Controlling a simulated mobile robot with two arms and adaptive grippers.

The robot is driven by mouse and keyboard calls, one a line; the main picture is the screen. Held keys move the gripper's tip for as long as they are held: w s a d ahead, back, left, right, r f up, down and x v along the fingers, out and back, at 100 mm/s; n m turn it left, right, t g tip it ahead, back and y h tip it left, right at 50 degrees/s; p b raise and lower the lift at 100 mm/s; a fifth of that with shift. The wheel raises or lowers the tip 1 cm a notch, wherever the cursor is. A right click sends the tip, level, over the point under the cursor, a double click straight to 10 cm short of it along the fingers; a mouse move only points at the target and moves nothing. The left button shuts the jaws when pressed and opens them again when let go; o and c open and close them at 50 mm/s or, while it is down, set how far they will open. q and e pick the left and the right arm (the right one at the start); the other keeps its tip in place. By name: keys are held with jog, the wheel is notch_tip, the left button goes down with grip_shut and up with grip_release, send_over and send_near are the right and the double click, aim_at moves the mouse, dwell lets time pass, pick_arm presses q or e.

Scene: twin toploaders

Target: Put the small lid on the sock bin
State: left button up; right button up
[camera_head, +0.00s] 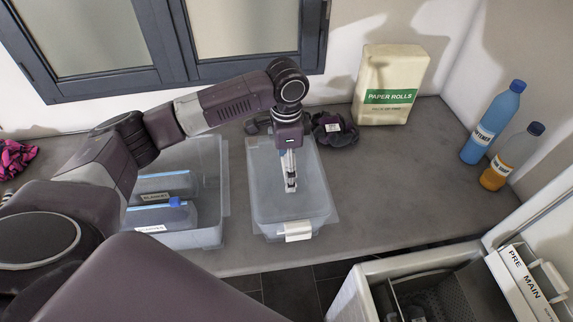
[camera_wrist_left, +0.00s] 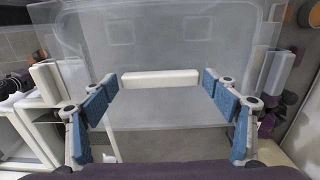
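A small translucent bin (camera_head: 262,205) stands on the grey counter with a white tag (camera_head: 298,231) on its front. A clear sheet-like edge shows around its rim; I cannot tell if this is the small lid. The sock bin's name is not legible. My left gripper (camera_head: 291,186) points down over the middle of this bin. In the left wrist view my left gripper (camera_wrist_left: 165,105) is open, its blue-padded fingers apart. Beyond them is a translucent panel (camera_wrist_left: 190,45) with a white bar (camera_wrist_left: 160,78). Nothing is visibly clamped. My right gripper is out of view.
A larger translucent bin (camera_head: 213,234) with labelled containers is close on the left. Paper rolls (camera_head: 389,84), a dark cloth bundle (camera_head: 335,129), a blue bottle (camera_head: 493,121) and an orange bottle (camera_head: 513,156) stand behind and right. An open washer (camera_head: 375,274) is at front right. Counter right of the small bin is clear.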

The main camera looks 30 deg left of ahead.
pick_arm(q)
jog(key=shift+o, duration=0.6)
jog(key=shift+r, duration=0.25)
notch_tip(320, 180, up, 13)
jog(key=b, duration=0.2)
jog(key=shift+f+b, duration=0.2)
jog(key=shift+b, duration=0.1)
